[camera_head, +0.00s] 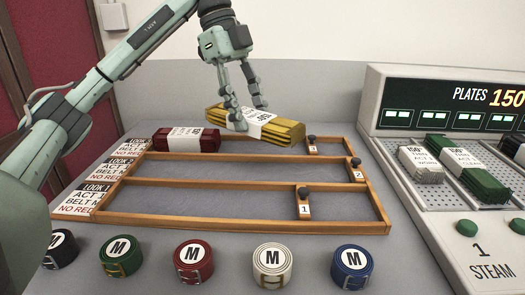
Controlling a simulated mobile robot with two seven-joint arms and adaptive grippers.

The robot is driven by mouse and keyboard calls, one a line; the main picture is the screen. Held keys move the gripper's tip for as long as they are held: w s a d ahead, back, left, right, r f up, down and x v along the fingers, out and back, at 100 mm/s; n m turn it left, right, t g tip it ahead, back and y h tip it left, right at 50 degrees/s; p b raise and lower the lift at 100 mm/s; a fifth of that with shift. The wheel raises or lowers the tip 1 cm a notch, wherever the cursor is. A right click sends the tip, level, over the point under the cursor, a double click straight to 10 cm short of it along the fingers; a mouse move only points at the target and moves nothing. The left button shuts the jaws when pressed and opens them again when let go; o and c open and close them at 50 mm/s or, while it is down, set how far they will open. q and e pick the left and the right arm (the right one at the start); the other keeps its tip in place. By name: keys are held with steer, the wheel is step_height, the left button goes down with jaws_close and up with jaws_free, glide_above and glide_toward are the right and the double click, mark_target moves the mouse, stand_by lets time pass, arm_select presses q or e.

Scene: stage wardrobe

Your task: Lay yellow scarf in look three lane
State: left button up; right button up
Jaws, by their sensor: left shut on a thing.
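The yellow scarf (286,130) is a folded bundle with dark stripes and a white paper band. My left gripper (246,112) comes down from above, shut on the scarf near its middle. The scarf is over the back edge of the far lane of a wooden rack (240,227); I cannot tell whether it touches the rack. The far lane (250,148) holds a dark red folded bundle (187,140) at its left, left of the scarf. The far lane's label (130,148) is partly covered and its number is hard to read. My right gripper is not in view.
The middle and near lanes, labelled LOOK 2 and LOOK 1, hold no cloth. Small dark-knobbed number markers (304,200) stand at the lanes' right. Several rolled belts (272,266) line the front. A steam station (440,190) with grey and green bundles stands right.

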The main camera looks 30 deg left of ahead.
arm_select(q)
steer(key=n, duration=0.2)
steer(key=n+t, duration=0.1)
steer(key=shift+w+d+n+t, duration=0.1)
steer(key=shift+d+n+t, duration=0.2)
steer(key=shift+n, duration=0.1)
steer(key=shift+w+d+n+t, duration=0.15)
steer(key=shift+n+t, duration=0.25)
steer(key=shift+n, duration=0.9)
steer(key=w+a+f, duration=0.2)
steer(key=w, duration=0.1)
steer(key=w+a+f, duration=0.1)
steer(key=w+f, duration=0.1)
steer(key=w, duration=0.1)
steer(key=w+a+f+p, duration=0.1)
steer(key=w+a+f, duration=0.1)
steer(key=w, duration=0.2)
steer(key=shift+a+f, duration=0.3)
steer(key=shift+f, duration=0.05)
steer(key=shift+f+y, duration=0.25)
steer(key=shift+y, duration=0.05)
step_height(320, 180, down, 3)
steer(key=shift+a+f, duration=0.1)
steer(key=shift+f, duration=0.25)
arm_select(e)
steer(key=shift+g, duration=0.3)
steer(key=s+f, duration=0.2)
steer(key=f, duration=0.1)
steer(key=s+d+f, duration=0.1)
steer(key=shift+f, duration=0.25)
